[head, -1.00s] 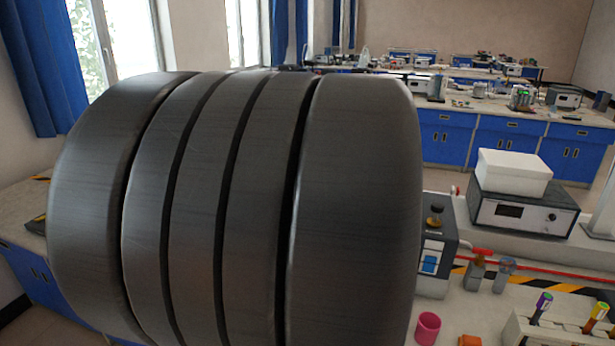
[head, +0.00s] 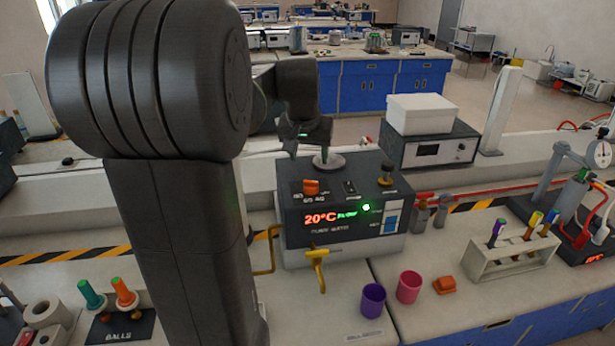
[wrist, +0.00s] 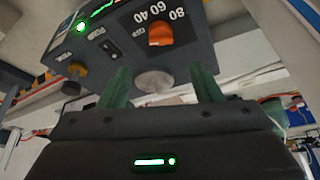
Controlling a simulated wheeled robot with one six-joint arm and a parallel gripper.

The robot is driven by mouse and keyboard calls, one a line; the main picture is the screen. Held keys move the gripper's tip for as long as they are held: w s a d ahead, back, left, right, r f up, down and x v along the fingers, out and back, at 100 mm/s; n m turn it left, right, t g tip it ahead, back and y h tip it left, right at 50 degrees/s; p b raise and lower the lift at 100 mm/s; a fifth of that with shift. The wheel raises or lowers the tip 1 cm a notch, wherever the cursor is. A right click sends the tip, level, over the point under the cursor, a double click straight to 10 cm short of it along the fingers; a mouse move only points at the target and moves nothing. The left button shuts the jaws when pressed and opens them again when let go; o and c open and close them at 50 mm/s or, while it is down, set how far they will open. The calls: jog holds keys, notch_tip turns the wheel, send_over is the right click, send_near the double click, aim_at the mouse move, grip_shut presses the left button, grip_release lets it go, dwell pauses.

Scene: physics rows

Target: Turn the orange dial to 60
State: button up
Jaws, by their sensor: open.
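The orange dial (head: 311,187) is on the sloped top of a dark grey control box (head: 292,219) with a red 20°C display. In the wrist view the dial (wrist: 160,34) has the marks OFF, 40, 60 and 80 around it; I cannot tell which mark it points at. My gripper (head: 308,148) is above the back of the box, behind the dial and apart from it. In the wrist view its two green fingers (wrist: 162,82) are spread and empty. A grey round disc (wrist: 155,80) shows between them.
A black switch (head: 349,187) and a brass knob (head: 386,172) sit right of the dial. A yellow tap (head: 317,262) is in front of the box. Purple (head: 373,300) and pink (head: 409,287) cups stand front right. My arm hides the bench to the left.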

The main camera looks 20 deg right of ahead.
aim_at(311, 181)
jog(key=p+x, duration=0.1)
jog(key=x, duration=0.9)
jog(key=shift+w+f, duration=0.15)
jog(key=shift+f, duration=0.15)
jog(key=c, duration=1)
